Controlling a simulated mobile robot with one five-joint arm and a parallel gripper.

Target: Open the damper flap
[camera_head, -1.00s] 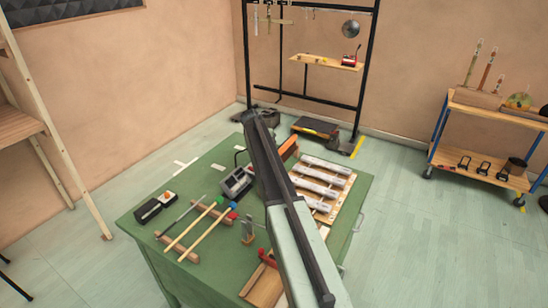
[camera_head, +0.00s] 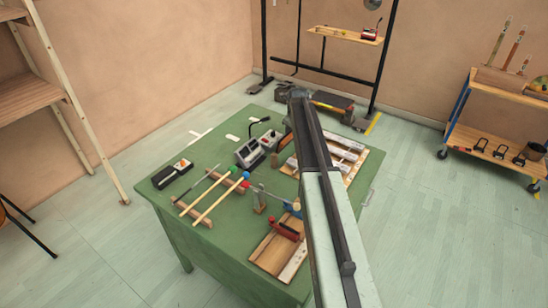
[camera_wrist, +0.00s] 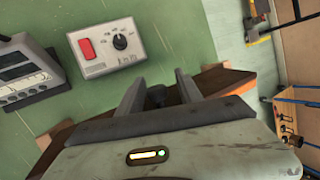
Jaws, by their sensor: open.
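My gripper (camera_wrist: 160,86) is open in the wrist view, its two fingers pointing up the picture. A dark part shows between the fingers; I cannot tell whether they touch it. Below and behind the fingers lies a brown wooden piece (camera_wrist: 213,82) with an orange end. I cannot tell for sure which part is the damper flap; it may be on this piece. In the head view my arm crosses the green table (camera_head: 215,262) and hides my fingertips and part of this area.
A white box (camera_wrist: 106,48) with a red switch and dial sits close to the left finger, beside a grey device (camera_head: 248,153). Mallets (camera_head: 222,200) and a red-handled clamp (camera_head: 285,230) lie nearer the front.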

